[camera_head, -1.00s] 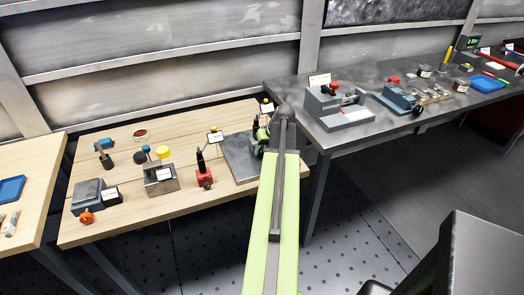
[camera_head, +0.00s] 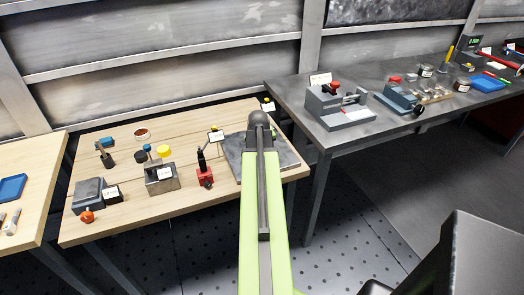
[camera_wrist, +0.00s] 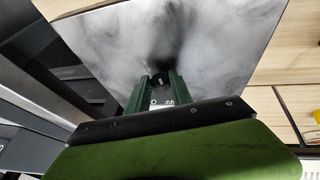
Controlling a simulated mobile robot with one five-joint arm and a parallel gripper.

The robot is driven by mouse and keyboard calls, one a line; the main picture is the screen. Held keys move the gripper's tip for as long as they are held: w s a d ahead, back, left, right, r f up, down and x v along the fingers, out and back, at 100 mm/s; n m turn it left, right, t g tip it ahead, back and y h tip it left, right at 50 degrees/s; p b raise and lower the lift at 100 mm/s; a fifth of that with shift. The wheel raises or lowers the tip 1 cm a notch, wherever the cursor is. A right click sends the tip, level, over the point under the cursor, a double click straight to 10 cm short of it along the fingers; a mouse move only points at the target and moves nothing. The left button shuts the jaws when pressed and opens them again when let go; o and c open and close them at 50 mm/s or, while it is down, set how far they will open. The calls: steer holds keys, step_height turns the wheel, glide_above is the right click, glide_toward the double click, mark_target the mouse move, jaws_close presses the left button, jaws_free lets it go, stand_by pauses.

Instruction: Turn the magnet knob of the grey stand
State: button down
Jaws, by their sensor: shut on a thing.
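In the wrist view my gripper (camera_wrist: 160,77) has its two dark green fingers close on either side of a small black round knob (camera_wrist: 160,81) with a pale mark. It is shut on this knob. A small patch with white markings (camera_wrist: 162,103) shows between the fingers. The rest of the stand is hidden, so I cannot tell its colour. Beyond lies a grey plate (camera_wrist: 225,45) with a dark blurred shadow. In the head view the grey plate (camera_head: 284,157) is on the wooden bench, and my arm hides the gripper and the stand.
A red-based stand (camera_head: 204,172) with a black post stands left of the plate. A metal box (camera_head: 161,180) and a grey block (camera_head: 88,194) are further left. A grey vise-like fixture (camera_head: 338,108) stands on the dark bench (camera_head: 300,90) to the right.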

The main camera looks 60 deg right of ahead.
steer(key=shift+a+g+h, duration=0.1)
steer(key=shift+g+h, duration=0.2)
steer(key=shift+h, duration=0.1)
steer(key=c, duration=1.1)
jaws_free()
